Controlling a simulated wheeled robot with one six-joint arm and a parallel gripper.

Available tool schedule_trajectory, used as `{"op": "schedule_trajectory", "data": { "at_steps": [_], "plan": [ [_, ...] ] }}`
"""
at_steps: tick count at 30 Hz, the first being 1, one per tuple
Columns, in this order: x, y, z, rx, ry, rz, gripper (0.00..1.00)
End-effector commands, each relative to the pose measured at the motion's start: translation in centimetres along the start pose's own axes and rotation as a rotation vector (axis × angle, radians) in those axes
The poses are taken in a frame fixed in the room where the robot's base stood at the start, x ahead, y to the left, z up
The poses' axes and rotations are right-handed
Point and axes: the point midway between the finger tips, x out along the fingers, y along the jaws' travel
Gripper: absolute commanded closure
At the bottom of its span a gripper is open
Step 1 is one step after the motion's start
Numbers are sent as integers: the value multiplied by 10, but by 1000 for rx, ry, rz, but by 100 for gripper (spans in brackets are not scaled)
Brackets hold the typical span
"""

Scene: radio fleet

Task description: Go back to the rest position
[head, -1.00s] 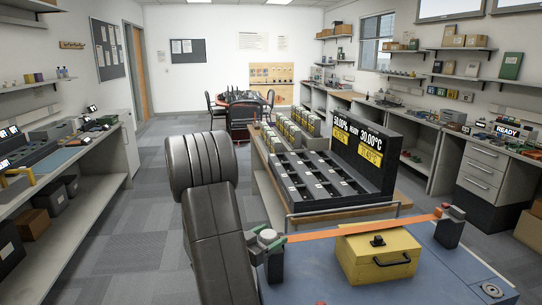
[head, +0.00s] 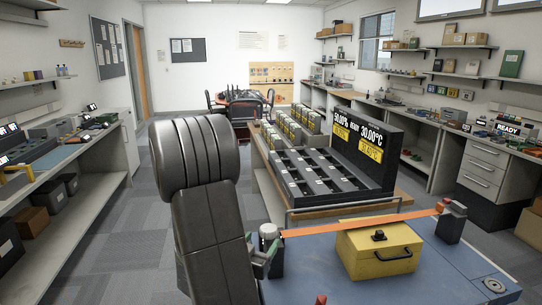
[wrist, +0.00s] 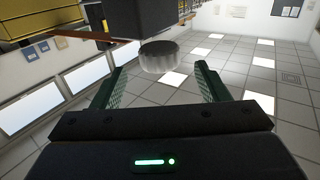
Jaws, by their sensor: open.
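My gripper (head: 266,256) is open, its green fingers low beside the dark post with a pale cap (head: 268,231) at the cart's left side. In the wrist view the fingers (wrist: 161,70) stand wide apart, with a grey ridged knob (wrist: 160,57) between or just beyond their tips. I cannot tell whether they touch it. Nothing is held. My arm fills the lower middle of the head view and hides part of the cart's left edge.
An orange strap (head: 365,222) spans from the left post to a right post (head: 451,222) above a yellow box (head: 380,257) on the blue cart top (head: 318,278). Behind stands a black charging rack (head: 330,190) with a display. Floor at left (head: 110,225) is clear.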

Motion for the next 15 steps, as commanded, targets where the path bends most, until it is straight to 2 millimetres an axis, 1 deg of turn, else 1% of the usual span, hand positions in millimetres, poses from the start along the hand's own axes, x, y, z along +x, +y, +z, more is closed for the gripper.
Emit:
{"op": "schedule_trajectory", "data": {
  "at_steps": [1, 6, 10, 15],
  "plan": [
    [-9, -1, 1, -1, 0, -5, 32],
    [-30, -1, 0, 0, 0, -2, 32],
    [-38, 0, 0, 0, -1, -1, 32],
    [-42, 0, 0, -1, 0, 1, 32]
  ]
}}
